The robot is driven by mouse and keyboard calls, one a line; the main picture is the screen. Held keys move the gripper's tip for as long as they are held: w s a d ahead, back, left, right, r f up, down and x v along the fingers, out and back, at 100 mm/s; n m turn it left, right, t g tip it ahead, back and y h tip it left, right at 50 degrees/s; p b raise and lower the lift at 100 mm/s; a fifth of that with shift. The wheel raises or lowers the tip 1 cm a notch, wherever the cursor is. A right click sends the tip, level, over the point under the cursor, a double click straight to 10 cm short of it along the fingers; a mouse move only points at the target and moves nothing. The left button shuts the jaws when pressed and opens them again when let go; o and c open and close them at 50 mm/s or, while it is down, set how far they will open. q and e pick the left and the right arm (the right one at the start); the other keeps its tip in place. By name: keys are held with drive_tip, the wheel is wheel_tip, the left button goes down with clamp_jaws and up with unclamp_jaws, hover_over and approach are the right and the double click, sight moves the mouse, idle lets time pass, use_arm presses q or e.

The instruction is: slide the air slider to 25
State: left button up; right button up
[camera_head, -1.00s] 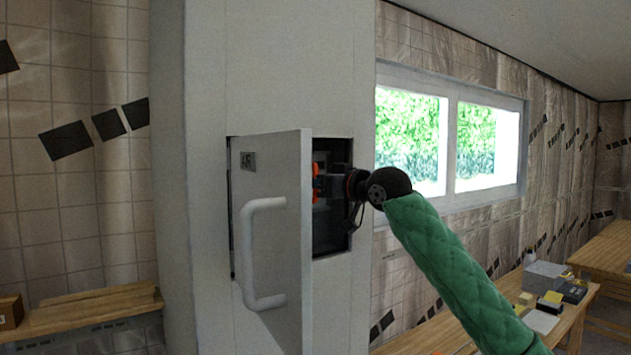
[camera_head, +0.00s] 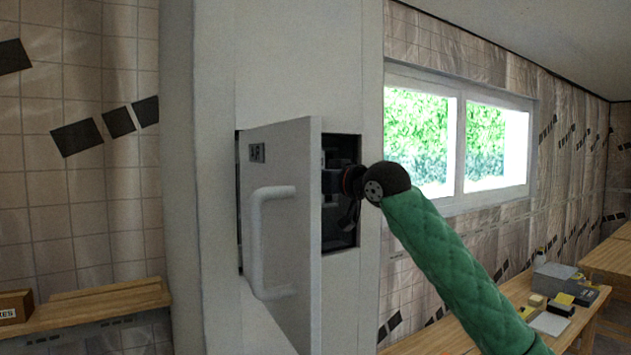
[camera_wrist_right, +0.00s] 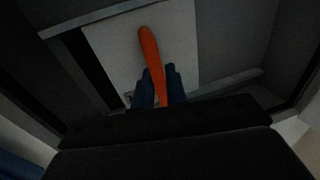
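The air slider's orange handle (camera_wrist_right: 151,62) shows in the right wrist view, long and slightly tilted, in front of a pale plate (camera_wrist_right: 180,40). My right gripper (camera_wrist_right: 160,88) has its two dark blue fingers close on either side of the handle's lower part and appears shut on it. In the head view my right wrist reaches into the dark opening of the wall cabinet (camera_head: 342,235); the fingers and handle are hidden behind the open door. Any scale or number beside the slider is not readable. My left gripper is not in view.
The cabinet door (camera_head: 285,170), with a white bar handle (camera_head: 257,240), stands open just left of my right wrist. Dark walls enclose the gripper in the wrist view. A wooden bench (camera_head: 100,305) is at left; a table with a grey box (camera_head: 553,280) is at lower right.

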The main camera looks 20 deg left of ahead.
drive_tip(key=shift+o, duration=1.3)
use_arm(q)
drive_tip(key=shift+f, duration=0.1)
use_arm(e)
drive_tip(key=shift+d, duration=0.1)
